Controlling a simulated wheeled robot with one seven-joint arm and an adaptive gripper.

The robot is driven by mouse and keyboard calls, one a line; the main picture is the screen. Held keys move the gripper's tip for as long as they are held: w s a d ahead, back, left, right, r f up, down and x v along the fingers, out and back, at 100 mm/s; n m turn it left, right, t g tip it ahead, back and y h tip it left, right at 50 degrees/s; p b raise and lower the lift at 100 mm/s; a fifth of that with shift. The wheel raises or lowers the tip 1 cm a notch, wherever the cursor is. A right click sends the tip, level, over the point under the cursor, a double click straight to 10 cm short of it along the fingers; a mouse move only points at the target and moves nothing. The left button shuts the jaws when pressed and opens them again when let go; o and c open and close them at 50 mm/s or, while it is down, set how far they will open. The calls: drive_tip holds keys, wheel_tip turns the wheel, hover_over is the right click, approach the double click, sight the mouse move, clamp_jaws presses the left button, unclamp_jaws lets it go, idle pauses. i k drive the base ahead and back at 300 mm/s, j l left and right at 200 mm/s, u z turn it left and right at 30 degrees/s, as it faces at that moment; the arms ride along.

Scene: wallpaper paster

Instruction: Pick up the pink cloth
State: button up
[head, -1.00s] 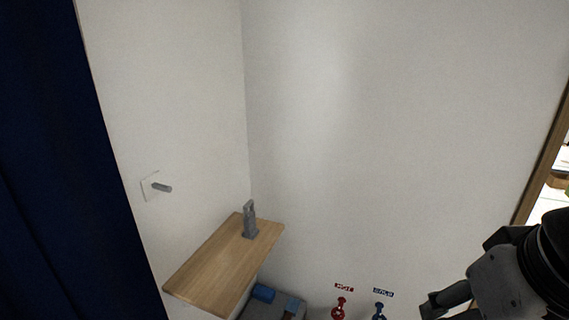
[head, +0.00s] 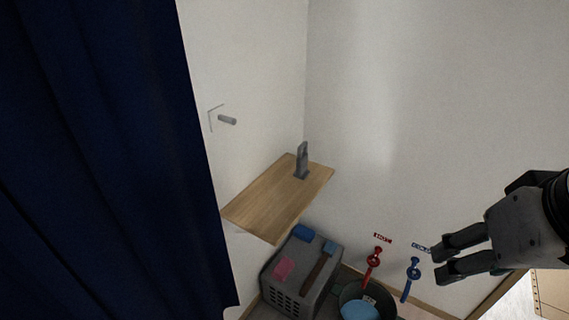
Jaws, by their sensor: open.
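The pink cloth (head: 284,268) lies on top of a grey crate-like box (head: 289,303) on the floor, below the wooden shelf. It is small and flat, near the box's left side. My gripper (head: 439,264) is at the right of the head view, its two fingers apart and pointing left. It is empty and well to the right of the cloth, not touching anything that I can see.
A blue item (head: 303,232) and a brown-handled tool (head: 318,274) share the box top. The wooden shelf (head: 270,200) with a grey fixture (head: 302,161) overhangs behind. A dark bucket (head: 350,293), red valve (head: 373,258) and blue valve (head: 412,273) stand right. A blue curtain (head: 100,150) fills the left.

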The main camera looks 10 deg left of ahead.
sight(282, 269)
drive_tip(key=u, duration=0.55)
drive_tip(key=i+l, duration=0.15)
drive_tip(key=i, duration=0.6)
drive_tip(key=k+j+z, duration=0.1)
drive_tip(key=z, duration=1.25)
drive_tip(key=k+j, duration=0.2)
drive_tip(key=k, duration=0.25)
drive_tip(key=k+j, duration=0.2)
drive_tip(key=k, duration=0.25)
